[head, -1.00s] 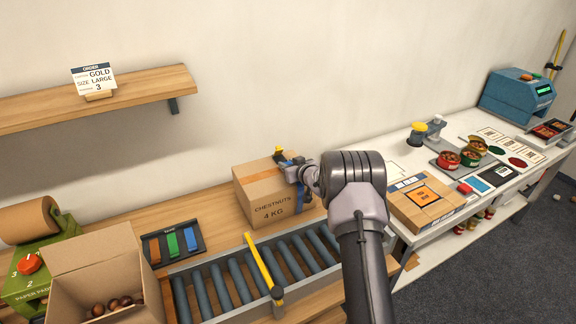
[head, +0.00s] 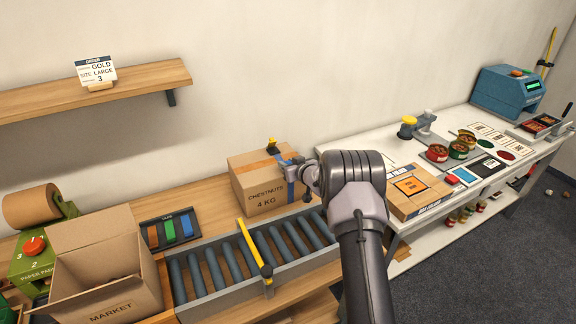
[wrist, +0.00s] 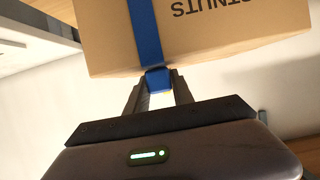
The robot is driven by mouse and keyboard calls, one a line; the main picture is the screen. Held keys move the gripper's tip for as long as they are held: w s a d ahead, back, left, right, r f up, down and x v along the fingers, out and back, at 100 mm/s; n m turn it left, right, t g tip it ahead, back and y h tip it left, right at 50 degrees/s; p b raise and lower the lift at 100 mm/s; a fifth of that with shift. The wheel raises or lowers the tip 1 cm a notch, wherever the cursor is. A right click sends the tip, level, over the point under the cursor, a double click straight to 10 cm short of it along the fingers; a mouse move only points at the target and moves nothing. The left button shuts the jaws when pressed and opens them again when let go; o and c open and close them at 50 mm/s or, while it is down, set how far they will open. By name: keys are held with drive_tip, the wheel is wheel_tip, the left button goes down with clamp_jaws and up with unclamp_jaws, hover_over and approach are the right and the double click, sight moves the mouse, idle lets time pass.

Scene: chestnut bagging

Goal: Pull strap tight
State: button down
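The closed chestnut carton (head: 262,202) stands on the wooden bench beyond the roller conveyor. A blue strap (head: 291,191) runs down its front near the right edge; in the wrist view the strap (wrist: 146,35) crosses the carton's printed face and its end reaches between my fingers. My gripper (wrist: 158,88) has its fingertips closed in on the strap's end, just off the carton. In the head view my gripper (head: 292,167) is at the carton's upper right, partly hidden by my arm. A yellow-topped dark piece (head: 271,146) shows at the carton's back top edge.
The roller conveyor (head: 205,268) with a yellow bar (head: 254,248) lies in front. An open market carton (head: 105,265) and a tape tray (head: 170,232) stand left. The white table (head: 390,150) at right holds tins, cards and a flat box. The wall is close behind.

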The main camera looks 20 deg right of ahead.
drive_tip(key=c, duration=1.1)
unclamp_jaws()
drive_tip(key=p+v, duration=0.3)
drive_tip(key=v, duration=1.4)
drive_tip(key=shift+s+r, duration=0.1)
drive_tip(key=shift+s, duration=0.05)
